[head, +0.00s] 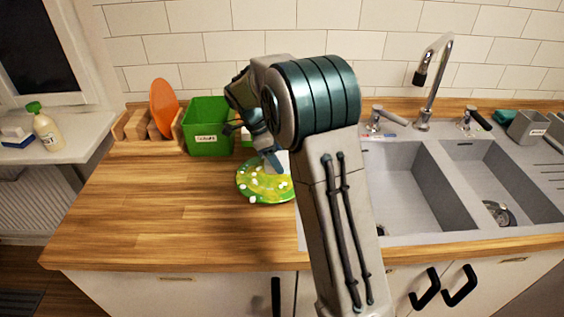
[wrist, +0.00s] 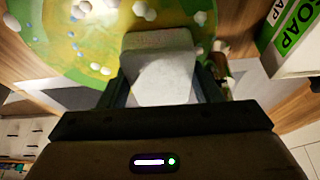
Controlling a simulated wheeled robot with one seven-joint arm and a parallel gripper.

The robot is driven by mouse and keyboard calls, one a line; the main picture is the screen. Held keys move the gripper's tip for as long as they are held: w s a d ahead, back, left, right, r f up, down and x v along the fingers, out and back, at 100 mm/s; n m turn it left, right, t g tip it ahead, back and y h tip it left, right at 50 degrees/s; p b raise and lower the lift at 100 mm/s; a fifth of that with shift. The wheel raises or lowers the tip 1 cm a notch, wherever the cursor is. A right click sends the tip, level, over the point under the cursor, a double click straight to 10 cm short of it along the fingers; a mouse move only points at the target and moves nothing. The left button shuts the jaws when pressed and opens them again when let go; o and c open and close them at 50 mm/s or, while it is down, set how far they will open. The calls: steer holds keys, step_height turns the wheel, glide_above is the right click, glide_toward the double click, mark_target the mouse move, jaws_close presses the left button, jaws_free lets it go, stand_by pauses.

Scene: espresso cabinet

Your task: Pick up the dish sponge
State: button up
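A pale grey-white block, which looks like the dish sponge (wrist: 160,75), is between the two fingers of my gripper (wrist: 162,88) in the wrist view. The fingers stand close along its two sides; I cannot tell whether they press on it. In the head view my gripper (head: 270,160) points down over a green-yellow plate (head: 262,195) with white bits on it. The plate also fills the top left of the wrist view (wrist: 55,50). My arm hides part of the plate and most of the block in the head view.
A soap box (wrist: 290,40) stands close right of my gripper in the wrist view. A green bin (head: 207,135) and a wooden rack with an orange board (head: 163,107) are behind left. The sink (head: 400,185) is right. The counter's left front is clear.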

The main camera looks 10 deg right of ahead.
steer(key=shift+r, duration=0.1)
steer(key=shift+c, duration=0.4)
steer(key=shift+r, duration=0.55)
steer(key=shift+s+a+b, duration=0.1)
steer(key=shift+s+b, duration=0.25)
steer(key=s+a+b, duration=0.1)
steer(key=s, duration=0.4)
steer(key=s+a+b, duration=0.1)
steer(key=s, duration=0.5)
steer(key=s+a+b, duration=0.1)
steer(key=s, duration=0.5)
steer(key=shift+a+r+b, duration=0.1)
steer(key=shift+a+b, duration=0.05)
steer(key=shift+b, duration=0.15)
